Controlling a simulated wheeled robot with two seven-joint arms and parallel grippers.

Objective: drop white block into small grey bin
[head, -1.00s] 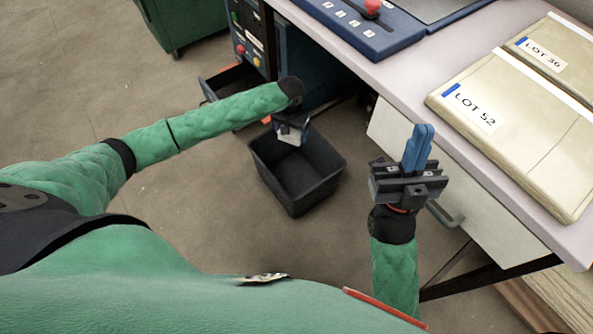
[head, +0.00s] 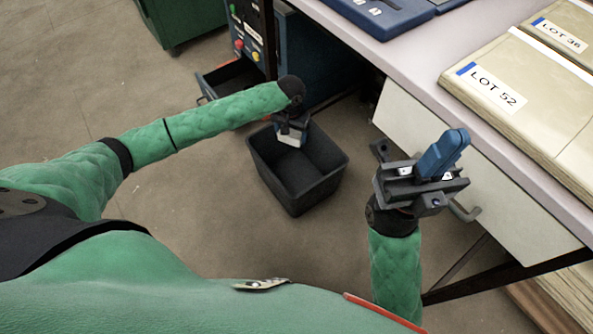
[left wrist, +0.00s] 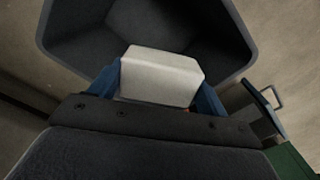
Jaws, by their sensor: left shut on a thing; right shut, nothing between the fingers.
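The white block (left wrist: 160,76) is held between the blue fingers of my left gripper (left wrist: 160,84), which is shut on it. In the head view, my left gripper (head: 291,138) is over the small grey bin (head: 315,180), near its back left part, with a sliver of white block (head: 289,141) showing. In the left wrist view, the dark bin (left wrist: 235,45) opens beyond the block, and its visible floor looks empty. My right gripper (head: 456,140) is shut and empty, with blue fingers together, in front of the bench on the right.
A pale bench (head: 400,60) holds bagged packs marked LOT 52 (head: 520,90) and LOT 36 (head: 560,32) and a blue panel (head: 375,12). A drawer front (head: 460,160) is below it. A green bin (head: 180,20) stands at the back left.

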